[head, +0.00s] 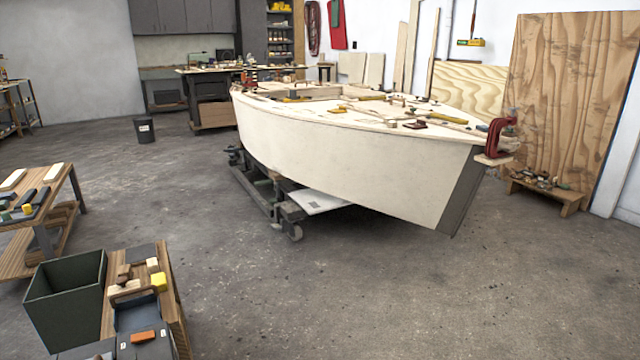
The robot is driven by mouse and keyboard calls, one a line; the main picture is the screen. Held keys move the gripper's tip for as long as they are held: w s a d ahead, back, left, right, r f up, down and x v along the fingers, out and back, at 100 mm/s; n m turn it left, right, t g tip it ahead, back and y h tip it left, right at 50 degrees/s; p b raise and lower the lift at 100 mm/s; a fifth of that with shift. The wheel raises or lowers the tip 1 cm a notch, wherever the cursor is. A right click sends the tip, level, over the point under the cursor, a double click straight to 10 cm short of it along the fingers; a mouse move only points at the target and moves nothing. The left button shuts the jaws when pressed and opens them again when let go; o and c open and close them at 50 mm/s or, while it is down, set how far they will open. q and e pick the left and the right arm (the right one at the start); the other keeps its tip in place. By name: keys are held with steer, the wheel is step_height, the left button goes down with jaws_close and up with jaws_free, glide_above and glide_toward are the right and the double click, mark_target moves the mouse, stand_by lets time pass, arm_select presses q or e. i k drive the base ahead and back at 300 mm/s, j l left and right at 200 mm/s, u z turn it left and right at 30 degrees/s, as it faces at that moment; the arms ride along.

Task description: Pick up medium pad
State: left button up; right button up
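I cannot tell which item is the medium pad. Small blocks and pads lie on a low wooden bench (174,310) at the lower left: a dark grey flat piece (140,253), a yellow block (159,282), an orange-brown block (143,337) and several wooden pieces. A second wooden table (62,187) at the left edge holds cream blocks (53,172) and dark flat pads (39,196). Neither of my grippers is in view.
A dark open bin (66,300) stands against the low bench's left side. A pale plywood hull (340,155) on a dark trolley (262,197) fills the middle. A small bucket (145,130) stands behind. The floor (340,290) before the hull is clear.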

mark_target(342, 109)
steer(key=i+l, duration=0.4)
steer(key=i, duration=0.2)
steer(key=i+l, duration=0.4)
steer(key=i, duration=0.2)
steer(key=k+l+z, duration=0.05)
